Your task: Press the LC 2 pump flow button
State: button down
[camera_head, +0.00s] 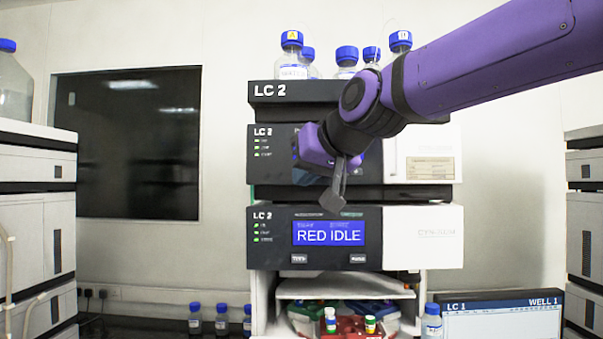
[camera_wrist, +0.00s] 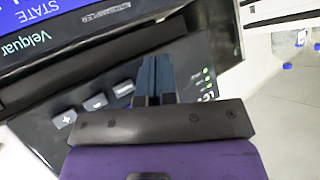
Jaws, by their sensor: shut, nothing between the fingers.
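The LC 2 stack stands in the middle of the head view. Its upper black-fronted module (camera_head: 271,167) carries an LC 2 label and green lights, and my arm hides most of its panel. My gripper (camera_head: 334,200) is shut and empty in front of the stack. In the wrist view its fingertips (camera_wrist: 153,62) overlap the panel beside the buttons; contact cannot be told.
The lower LC 2 module (camera_head: 275,251) shows RED IDLE above two buttons. Blue-capped bottles (camera_head: 347,60) stand on top of the stack. A shelf below holds coloured trays and vials. A monitor (camera_head: 502,318) stands lower right, and other instruments flank both sides.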

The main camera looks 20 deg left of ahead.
dwell(0.7)
jog(key=shift+w+a, duration=0.1)
jog(key=shift+w, duration=0.3)
jog(key=shift+w+a, duration=0.1)
jog(key=shift+w, duration=0.3)
dwell(0.6)
jog(key=shift+s, duration=0.15)
jog(key=shift+s+d, duration=0.2)
jog(key=shift+s, duration=0.5)
jog(key=shift+s+d, duration=0.2)
jog(key=shift+s, duration=0.6)
jog(key=shift+s+d, duration=0.2)
jog(key=shift+s, duration=0.65)
jog(key=shift+s+d, duration=0.2)
jog(key=shift+s, duration=0.6)
